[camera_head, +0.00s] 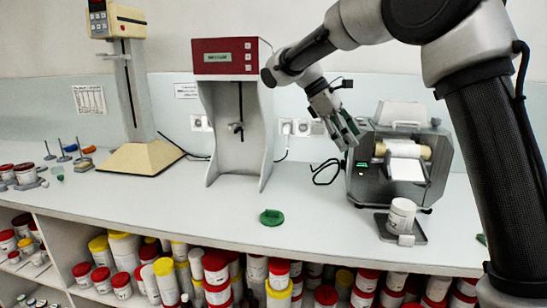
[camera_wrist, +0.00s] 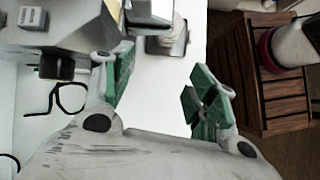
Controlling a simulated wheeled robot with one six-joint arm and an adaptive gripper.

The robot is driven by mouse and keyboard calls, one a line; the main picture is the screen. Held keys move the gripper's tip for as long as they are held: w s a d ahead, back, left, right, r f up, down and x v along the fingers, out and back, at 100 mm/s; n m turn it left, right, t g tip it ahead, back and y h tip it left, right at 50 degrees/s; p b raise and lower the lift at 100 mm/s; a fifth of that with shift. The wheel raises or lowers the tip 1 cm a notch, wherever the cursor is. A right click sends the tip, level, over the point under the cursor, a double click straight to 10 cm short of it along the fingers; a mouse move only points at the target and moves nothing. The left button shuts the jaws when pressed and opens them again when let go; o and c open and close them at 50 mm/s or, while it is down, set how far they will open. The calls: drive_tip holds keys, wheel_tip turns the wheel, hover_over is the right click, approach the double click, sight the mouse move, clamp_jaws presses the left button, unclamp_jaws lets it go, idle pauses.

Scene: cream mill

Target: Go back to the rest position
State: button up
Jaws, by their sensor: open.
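My gripper (camera_head: 345,130) is raised above the bench, in front of and slightly left of the mill (camera_head: 363,180). Its fingers, with green pads, are spread apart and nothing shows between them. In the wrist view my gripper (camera_wrist: 162,90) is also open, with only the white bench top behind the gap. A white jar (camera_head: 401,217) stands upright on a small dark tray (camera_head: 418,238) in front of the mill, apart from my gripper.
A green lid (camera_head: 271,217) lies on the bench. A red-topped stand (camera_head: 224,58) and a beige-based stand (camera_head: 140,160) stand behind. Shelves below hold several jars. In the wrist view, slatted wood (camera_wrist: 280,110) lies beyond the bench edge.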

drive_tip(key=s+d+f+m+t+y, duration=0.1)
drive_tip(key=s+d+m, duration=0.3)
drive_tip(key=s, duration=0.6)
drive_tip(key=s+d+f+m+t+y, duration=0.2)
drive_tip(key=s+d+m, duration=0.3)
drive_tip(key=s, duration=0.5)
drive_tip(key=s+d+f+m+t+y, duration=0.2)
drive_tip(key=s+d+m+y, duration=0.2)
drive_tip(key=s+d, duration=0.3)
drive_tip(key=s, duration=0.3)
drive_tip(key=shift+d+t, duration=0.35)
drive_tip(key=shift+t, duration=0.05)
